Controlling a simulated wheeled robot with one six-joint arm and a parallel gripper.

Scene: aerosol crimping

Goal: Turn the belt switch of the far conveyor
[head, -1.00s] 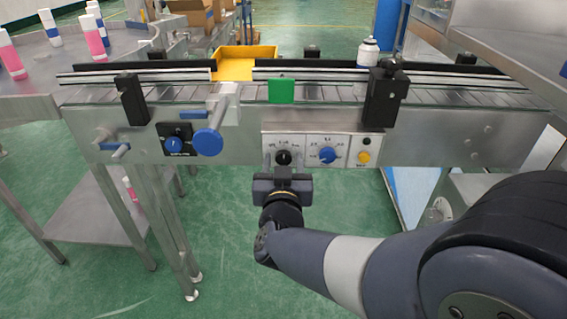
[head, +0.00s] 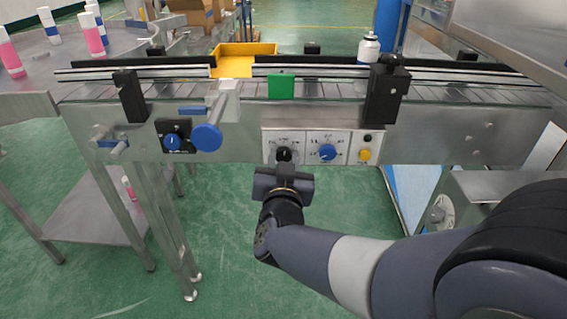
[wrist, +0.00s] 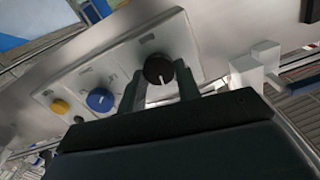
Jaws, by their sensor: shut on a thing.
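The black belt switch knob (head: 284,153) sits on a pale control panel on the front side of the conveyor. My gripper (head: 284,162) reaches it from below with its fingers on either side of the knob, and its body is slightly tilted. In the wrist view the knob (wrist: 158,69) with its white pointer line stands between the two fingers of my gripper (wrist: 162,84), which is shut on it. The fingers hide part of the dial markings in the head view.
On the same panel are a blue knob (head: 327,152) and a yellow button (head: 364,155). A blue handwheel (head: 207,137) sticks out to the left. A black bracket (head: 386,95) rises above the panel. A white bottle (head: 368,49) stands on the belt.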

